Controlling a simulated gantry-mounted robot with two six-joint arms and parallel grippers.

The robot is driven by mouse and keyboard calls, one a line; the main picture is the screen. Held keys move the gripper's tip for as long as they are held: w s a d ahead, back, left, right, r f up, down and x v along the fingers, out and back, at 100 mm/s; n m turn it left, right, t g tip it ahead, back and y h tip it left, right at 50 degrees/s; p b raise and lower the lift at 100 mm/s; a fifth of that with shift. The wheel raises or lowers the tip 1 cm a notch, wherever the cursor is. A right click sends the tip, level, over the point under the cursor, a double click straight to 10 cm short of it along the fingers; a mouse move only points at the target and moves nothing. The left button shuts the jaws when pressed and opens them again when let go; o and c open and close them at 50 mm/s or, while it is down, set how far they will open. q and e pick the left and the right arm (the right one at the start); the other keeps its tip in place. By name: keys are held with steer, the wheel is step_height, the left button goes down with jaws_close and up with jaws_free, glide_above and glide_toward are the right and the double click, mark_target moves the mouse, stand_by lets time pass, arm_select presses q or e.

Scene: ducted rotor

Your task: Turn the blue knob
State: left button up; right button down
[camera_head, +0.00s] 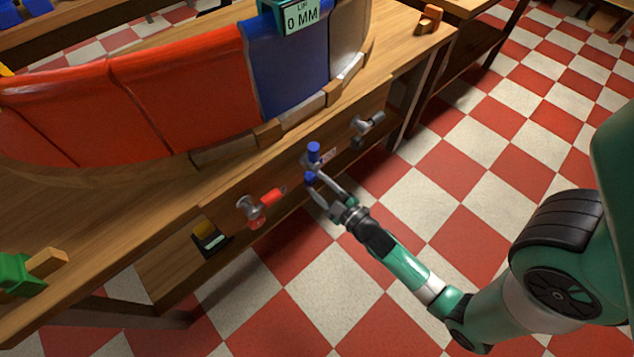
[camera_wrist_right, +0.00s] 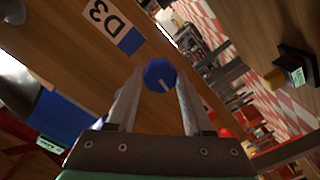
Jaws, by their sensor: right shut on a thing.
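The blue knob (camera_head: 310,178) is on the front face of the wooden bench, below an upright blue cylinder (camera_head: 314,152) on the same fitting. My right gripper (camera_head: 322,188) reaches it from the lower right and is shut on it. My left gripper is not in view.
A red-handled fitting (camera_head: 262,205) is left of the blue knob and a grey fitting (camera_head: 367,127) is right of it. Red and blue curved panels stand on the bench (camera_head: 150,205), with a "0 MM" display (camera_head: 301,15) above. Open checkered floor (camera_head: 460,200) lies in front.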

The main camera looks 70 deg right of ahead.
steer(key=shift+c, duration=1.5)
jaws_free()
steer(key=shift+s, duration=0.1)
steer(key=p+v, duration=0.2)
steer(key=v, duration=0.9)
steer(key=shift+s+a+p, duration=0.15)
steer(key=shift+s+p, duration=0.1)
steer(key=shift+p, duration=0.15)
